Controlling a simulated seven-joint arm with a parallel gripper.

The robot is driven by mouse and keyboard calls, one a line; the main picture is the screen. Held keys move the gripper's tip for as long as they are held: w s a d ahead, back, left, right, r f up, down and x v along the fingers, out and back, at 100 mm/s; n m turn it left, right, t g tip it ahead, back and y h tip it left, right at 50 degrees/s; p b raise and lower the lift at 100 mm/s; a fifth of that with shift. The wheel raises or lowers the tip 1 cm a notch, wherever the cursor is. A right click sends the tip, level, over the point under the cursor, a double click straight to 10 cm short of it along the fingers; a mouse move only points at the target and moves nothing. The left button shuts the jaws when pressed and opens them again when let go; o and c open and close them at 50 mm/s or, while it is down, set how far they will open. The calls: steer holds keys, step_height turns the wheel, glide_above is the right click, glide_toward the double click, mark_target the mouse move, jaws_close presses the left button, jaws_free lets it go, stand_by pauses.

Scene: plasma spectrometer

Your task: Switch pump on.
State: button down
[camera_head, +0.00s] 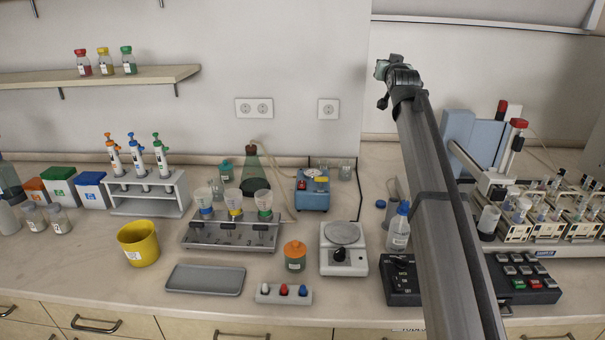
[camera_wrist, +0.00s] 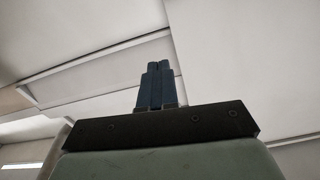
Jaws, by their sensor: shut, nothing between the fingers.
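The pump, a small blue box (camera_head: 314,195), stands near the back of the bench, right of the filter flask (camera_head: 254,172). A yellow part and a red part show on the pump; its switch is too small to read. My gripper's dark blue fingers (camera_wrist: 157,84) show in the wrist view, closed together and empty, pointing at the ceiling. In the head view my arm rises up at the right, its end high above the bench, well apart from the pump. The fingers cannot be made out there.
A filtration manifold with funnels (camera_head: 229,235) stands left of the pump. A white balance-like device (camera_head: 344,255) is in front of it. A wash bottle (camera_head: 398,228) and dark control box (camera_head: 402,285) are beside my arm. A sampler with racks (camera_head: 541,230) is at right.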

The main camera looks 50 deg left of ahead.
steer(key=s+a+f+g, duration=0.2)
steer(key=s+a+f, duration=0.2)
steer(key=a, duration=0.2)
steer(key=n+g+h, duration=0.1)
steer(key=g+h, duration=0.9)
steer(key=h, duration=0.2)
glide_toward(302, 182)
steer(key=f, duration=0.4)
steer(key=w+a+f, duration=0.1)
steer(key=f, duration=0.1)
steer(key=shift+f, duration=0.3)
